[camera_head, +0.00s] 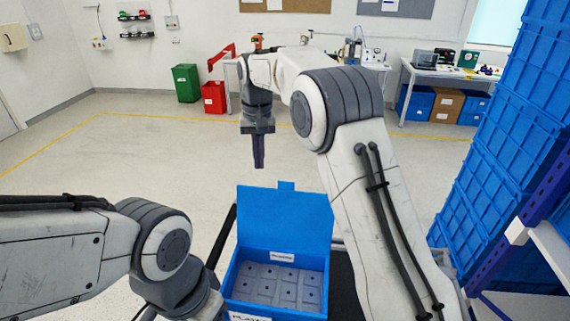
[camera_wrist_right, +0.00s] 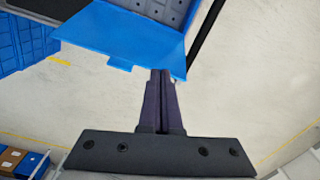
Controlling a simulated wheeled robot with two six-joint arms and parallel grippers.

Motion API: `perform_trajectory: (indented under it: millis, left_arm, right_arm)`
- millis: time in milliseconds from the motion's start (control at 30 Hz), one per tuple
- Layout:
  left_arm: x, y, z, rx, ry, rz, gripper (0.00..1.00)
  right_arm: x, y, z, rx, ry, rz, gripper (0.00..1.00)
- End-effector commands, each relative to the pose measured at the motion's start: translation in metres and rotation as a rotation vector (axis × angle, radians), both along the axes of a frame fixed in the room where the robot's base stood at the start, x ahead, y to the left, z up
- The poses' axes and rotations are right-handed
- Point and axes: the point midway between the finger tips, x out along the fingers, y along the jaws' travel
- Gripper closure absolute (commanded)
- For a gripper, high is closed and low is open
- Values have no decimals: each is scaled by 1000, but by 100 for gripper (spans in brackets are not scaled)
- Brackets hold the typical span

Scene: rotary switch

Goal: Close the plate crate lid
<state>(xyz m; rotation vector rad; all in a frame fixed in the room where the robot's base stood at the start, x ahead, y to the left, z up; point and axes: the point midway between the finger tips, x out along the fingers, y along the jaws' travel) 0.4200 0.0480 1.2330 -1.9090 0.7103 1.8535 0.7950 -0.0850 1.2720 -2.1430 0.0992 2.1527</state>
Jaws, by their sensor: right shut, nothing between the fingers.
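The blue plate crate (camera_head: 300,311) is low at the centre of the head view, with a grey, slotted insert inside it. Its blue lid (camera_head: 285,222) is open and stands up at the far side, with a small tab on its top edge. The lid also shows in the right wrist view (camera_wrist_right: 115,38). My right gripper (camera_head: 259,164) is shut and empty, pointing down beyond the lid and above its top edge in the head view. In the right wrist view its fingers (camera_wrist_right: 161,75) are together near the lid's tab edge. My left gripper is out of view; only the left arm shows.
Stacked blue crates (camera_head: 500,150) rise at the right beside a shelf rack (camera_head: 545,195). A green bin (camera_head: 186,83) and a red bin (camera_head: 214,97) stand far back. The floor (camera_head: 150,150) beyond the crate is open.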

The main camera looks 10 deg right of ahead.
Motion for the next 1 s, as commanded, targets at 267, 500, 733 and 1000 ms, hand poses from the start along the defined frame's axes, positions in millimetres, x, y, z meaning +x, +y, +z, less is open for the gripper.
perform_trajectory:
  millis: [267, 500, 733, 1000]
  left_arm:
    - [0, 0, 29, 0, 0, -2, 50]
    - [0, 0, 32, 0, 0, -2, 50]
    - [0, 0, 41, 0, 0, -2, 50]
    - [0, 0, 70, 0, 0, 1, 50]
  right_arm:
    - [66, -81, -8, -20, 14, -232, 100]
    - [74, -99, -19, -25, 16, -281, 100]
    - [72, -98, -53, -25, 21, -278, 100]
    - [71, -97, -111, -25, 21, -277, 100]
